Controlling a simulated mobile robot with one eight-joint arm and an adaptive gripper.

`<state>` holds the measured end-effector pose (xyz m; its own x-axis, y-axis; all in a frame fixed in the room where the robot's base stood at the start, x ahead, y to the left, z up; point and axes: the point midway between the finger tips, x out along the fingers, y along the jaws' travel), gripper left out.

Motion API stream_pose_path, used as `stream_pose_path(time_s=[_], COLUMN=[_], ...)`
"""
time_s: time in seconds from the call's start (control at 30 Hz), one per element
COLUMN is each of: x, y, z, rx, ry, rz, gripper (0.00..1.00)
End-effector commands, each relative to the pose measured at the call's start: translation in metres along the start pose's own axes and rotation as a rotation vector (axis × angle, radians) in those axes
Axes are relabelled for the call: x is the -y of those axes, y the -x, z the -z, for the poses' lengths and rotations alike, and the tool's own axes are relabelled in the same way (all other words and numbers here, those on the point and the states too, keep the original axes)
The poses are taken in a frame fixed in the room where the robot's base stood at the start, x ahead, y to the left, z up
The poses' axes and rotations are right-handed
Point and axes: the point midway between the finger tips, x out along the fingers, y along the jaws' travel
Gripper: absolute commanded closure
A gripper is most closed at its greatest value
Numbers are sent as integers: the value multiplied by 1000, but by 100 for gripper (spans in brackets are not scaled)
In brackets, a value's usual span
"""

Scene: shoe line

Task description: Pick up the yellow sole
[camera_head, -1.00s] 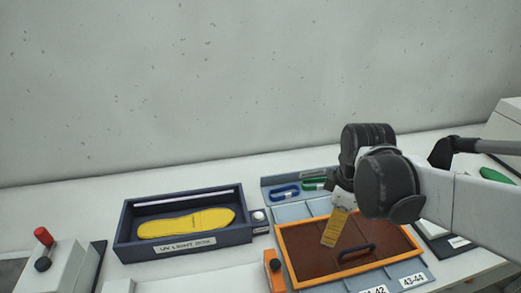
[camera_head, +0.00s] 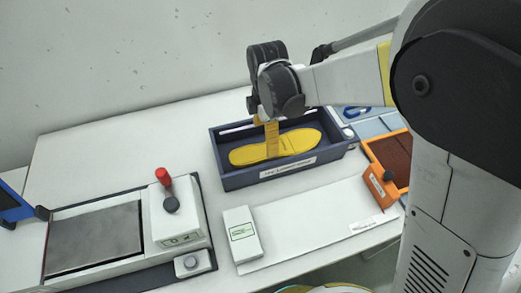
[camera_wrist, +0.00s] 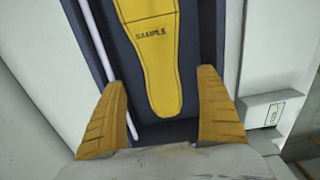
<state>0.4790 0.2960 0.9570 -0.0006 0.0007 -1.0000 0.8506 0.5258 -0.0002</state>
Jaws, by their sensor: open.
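The yellow sole (camera_head: 300,141) lies flat in the dark blue UV light box (camera_head: 240,181), in the middle of the head view. In the wrist view the sole (camera_wrist: 152,62), marked "SAMPLE", points its narrower end toward my gripper. My gripper (camera_head: 271,152) is over the box and hides a strip of the sole. In the wrist view its yellow fingers (camera_wrist: 162,80) are open, one to each side of the sole's end, with nothing between them gripped. I cannot tell how high the fingertips are above the sole.
A white press with a red knob (camera_head: 163,176) stands at the left. A small white box (camera_head: 241,235) and a pale strip (camera_head: 310,222) lie before the light box. An orange-framed brown panel (camera_head: 388,160) is at the right, partly behind my arm.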

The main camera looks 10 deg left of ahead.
Motion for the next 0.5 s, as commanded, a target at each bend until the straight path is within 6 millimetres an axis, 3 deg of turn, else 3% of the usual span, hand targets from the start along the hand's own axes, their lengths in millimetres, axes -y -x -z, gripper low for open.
stream_pose_path(time_s=[0.5], x=[2], y=[-66], z=[5], rx=[0], ry=[-1], rz=[-1], gripper=[15])
